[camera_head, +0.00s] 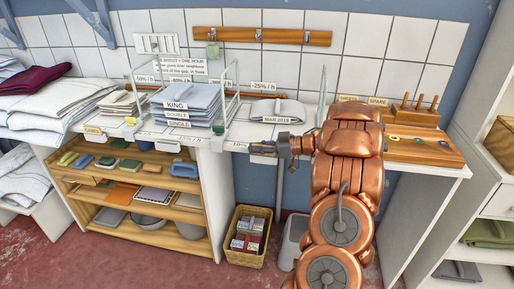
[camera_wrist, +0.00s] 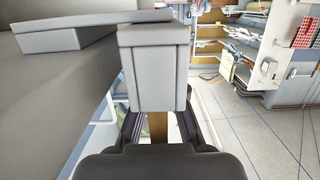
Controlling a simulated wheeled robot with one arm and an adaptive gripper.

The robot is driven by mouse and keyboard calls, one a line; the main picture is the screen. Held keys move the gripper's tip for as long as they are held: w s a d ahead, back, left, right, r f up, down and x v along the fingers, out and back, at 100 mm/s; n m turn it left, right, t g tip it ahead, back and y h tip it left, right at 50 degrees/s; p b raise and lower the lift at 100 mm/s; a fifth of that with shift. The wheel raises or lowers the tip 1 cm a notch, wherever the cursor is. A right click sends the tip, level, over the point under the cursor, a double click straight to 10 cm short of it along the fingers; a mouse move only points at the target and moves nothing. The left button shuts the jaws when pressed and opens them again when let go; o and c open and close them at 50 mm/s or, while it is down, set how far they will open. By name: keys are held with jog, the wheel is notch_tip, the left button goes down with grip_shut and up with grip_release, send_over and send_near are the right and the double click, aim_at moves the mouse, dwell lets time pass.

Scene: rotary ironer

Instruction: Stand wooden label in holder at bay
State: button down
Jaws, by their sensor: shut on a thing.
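My gripper (camera_head: 264,148) is at the front edge of the white worktop (camera_head: 215,140), below the folded stack marked MAR 2019. In the wrist view my gripper (camera_wrist: 158,122) has its dark fingers closed around a narrow brown wooden piece (camera_wrist: 158,130), which looks like the wooden label. A pale grey block (camera_wrist: 153,68) at the worktop edge stands in front of it and hides its far part. I cannot tell whether the label touches this block, or whether the block is the holder. In the head view the label is too small to make out.
Wire-sided bays hold folded linen, one marked KING, DOUBLE and SINGLE (camera_head: 185,106). A wooden pegboard (camera_head: 420,143) lies at the right. A wicker basket (camera_head: 248,238) stands on the floor below. An open wooden shelf unit (camera_head: 135,195) is under the worktop at left.

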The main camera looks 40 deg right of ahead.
jog(key=shift+f, duration=0.2)
jog(key=c, duration=1.3)
grip_release()
jog(key=shift+o, duration=0.2)
jog(key=shift+r, duration=0.15)
jog(key=shift+s+d, duration=0.15)
jog(key=b+v, duration=0.1)
jog(key=v, duration=1)
jog(key=shift+s, duration=0.25)
jog(key=shift+d+r, duration=0.1)
